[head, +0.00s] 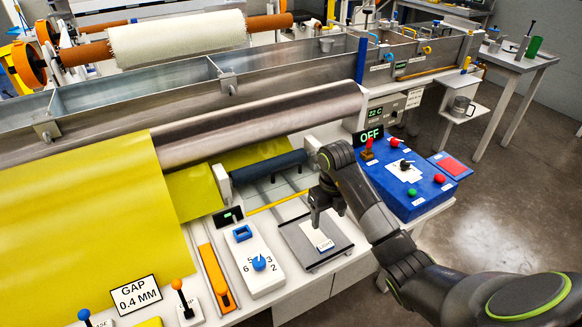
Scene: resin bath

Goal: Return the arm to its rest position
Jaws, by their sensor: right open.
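My right arm comes in from the lower right, and its dark gripper (318,218) points down over a grey square plate (302,243) with a small white label. The gripper is open, with nothing visible between its fingers. It seems to be above the plate; whether it touches the plate or label I cannot tell. My left gripper is not in view.
A blue control box (430,192) with a lever and buttons stands right of the gripper. A white dial box (250,262) and an orange slider (215,275) lie left. A steel roller (270,122) and yellow sheet (80,220) are behind and left. Open floor is at right.

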